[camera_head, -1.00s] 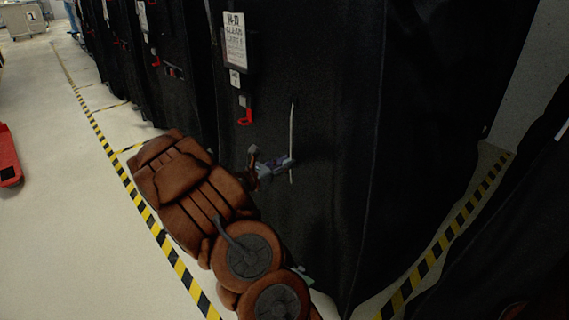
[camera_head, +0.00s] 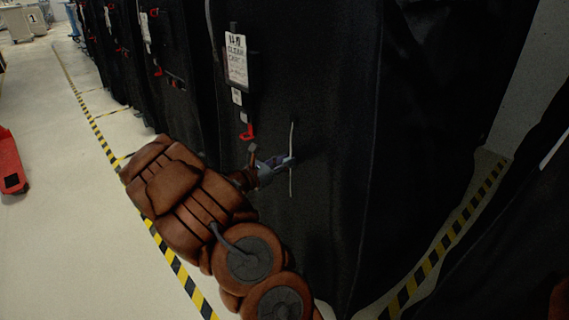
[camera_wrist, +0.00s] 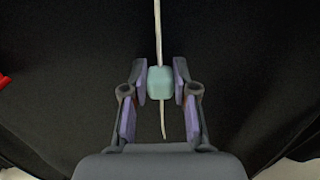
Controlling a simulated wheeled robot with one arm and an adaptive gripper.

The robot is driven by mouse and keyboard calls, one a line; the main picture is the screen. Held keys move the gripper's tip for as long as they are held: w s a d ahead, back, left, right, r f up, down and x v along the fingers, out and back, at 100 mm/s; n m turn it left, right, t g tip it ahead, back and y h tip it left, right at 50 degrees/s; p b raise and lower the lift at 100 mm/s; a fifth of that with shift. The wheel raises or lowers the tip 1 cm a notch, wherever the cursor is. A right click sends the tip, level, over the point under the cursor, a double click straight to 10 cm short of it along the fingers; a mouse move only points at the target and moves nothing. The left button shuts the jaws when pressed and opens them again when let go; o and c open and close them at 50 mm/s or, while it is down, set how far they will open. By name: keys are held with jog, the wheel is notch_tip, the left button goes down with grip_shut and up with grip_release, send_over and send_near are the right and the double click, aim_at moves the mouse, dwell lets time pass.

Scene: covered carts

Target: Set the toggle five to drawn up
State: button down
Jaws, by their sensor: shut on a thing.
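The toggle (camera_wrist: 160,83) is a small pale green-grey block on a whitish cord (camera_wrist: 158,35), seen in the wrist view between my fingers. The cord runs up above the toggle and a short tail hangs below it. My gripper (camera_wrist: 160,90) is shut on the toggle, one purple-padded finger on each side. In the head view my gripper (camera_head: 282,163) is at the cord (camera_head: 291,140) against the black cover (camera_head: 340,110); there the fingers hide the toggle. I cannot read a number on the toggle.
A white label sheet (camera_head: 236,58) and a red hook-like part (camera_head: 247,131) hang on the cover up and left of my gripper. More covered carts line the left. Yellow-black floor tape (camera_head: 172,262) runs alongside, and a red object (camera_head: 10,165) lies at far left.

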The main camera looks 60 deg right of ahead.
aim_at(294, 144)
notch_tip(294, 144, up, 5)
jog(key=p, duration=0.3)
jog(key=shift+f, duration=0.1)
jog(key=c, duration=0.9)
grip_release()
jog(key=v, duration=1.2)
